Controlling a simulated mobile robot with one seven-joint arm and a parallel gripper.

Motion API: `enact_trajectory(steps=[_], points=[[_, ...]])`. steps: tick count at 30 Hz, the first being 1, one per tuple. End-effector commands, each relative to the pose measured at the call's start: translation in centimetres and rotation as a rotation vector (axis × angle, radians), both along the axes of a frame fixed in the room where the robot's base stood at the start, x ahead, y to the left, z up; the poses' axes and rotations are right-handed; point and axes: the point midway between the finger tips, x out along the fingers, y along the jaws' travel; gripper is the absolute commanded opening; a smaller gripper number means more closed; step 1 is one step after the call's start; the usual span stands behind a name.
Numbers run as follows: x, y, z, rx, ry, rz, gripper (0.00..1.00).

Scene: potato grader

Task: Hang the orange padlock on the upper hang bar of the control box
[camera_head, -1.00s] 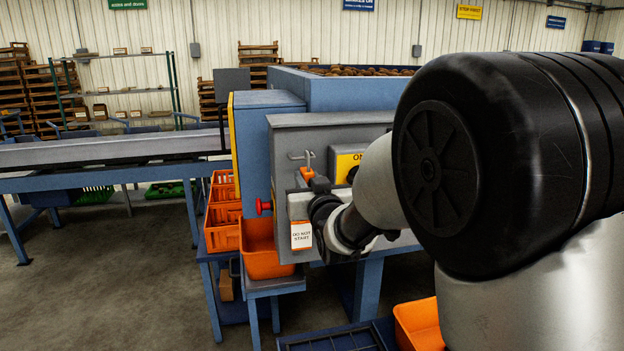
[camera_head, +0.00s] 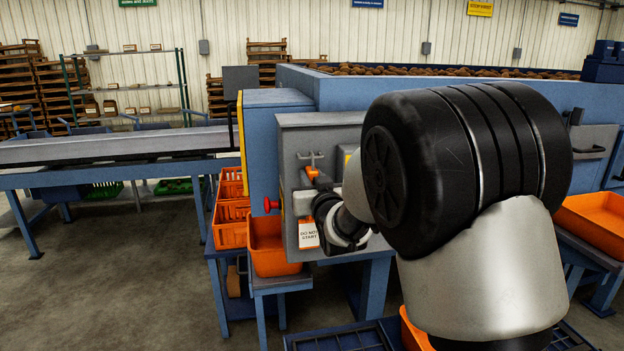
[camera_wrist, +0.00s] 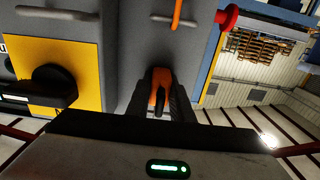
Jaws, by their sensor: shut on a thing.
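My gripper (camera_wrist: 160,108) is shut on the orange padlock (camera_wrist: 160,84), which sits between its dark fingers in the wrist view. In the head view the padlock (camera_head: 312,172) is in front of the grey control box (camera_head: 340,135), directly below the upper hang bar (camera_head: 311,155). I cannot tell whether its shackle is around that bar. In the wrist view, turned upside down, a lower bar (camera_wrist: 163,18) has an orange strap (camera_wrist: 177,12) on it. A white "DO NOT START" tag (camera_head: 308,235) hangs low on the box.
A red button (camera_head: 271,204) sticks out at the box's left side; it also shows in the wrist view (camera_wrist: 227,17). A black knob on a yellow plate (camera_wrist: 72,60) is beside the gripper. Orange crates (camera_head: 231,215) and an orange bin (camera_head: 270,258) stand below left.

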Motion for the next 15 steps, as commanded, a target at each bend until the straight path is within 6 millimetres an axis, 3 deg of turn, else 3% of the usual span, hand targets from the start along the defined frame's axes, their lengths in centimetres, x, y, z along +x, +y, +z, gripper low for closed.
enact_trajectory(steps=[7, 8, 9, 12, 15], points=[[0.01, 0.01, 0.12, 0.001, -0.002, 0.000, 0.01], [0.00, 0.01, 0.12, 0.001, -0.002, 0.000, 0.22], [0.00, 0.01, 0.11, 0.001, -0.002, 0.000, 0.29], [0.00, 0.01, 0.10, 0.000, -0.001, 0.000, 0.42], [0.00, 0.01, 0.07, 0.000, -0.001, 0.000, 0.42]])
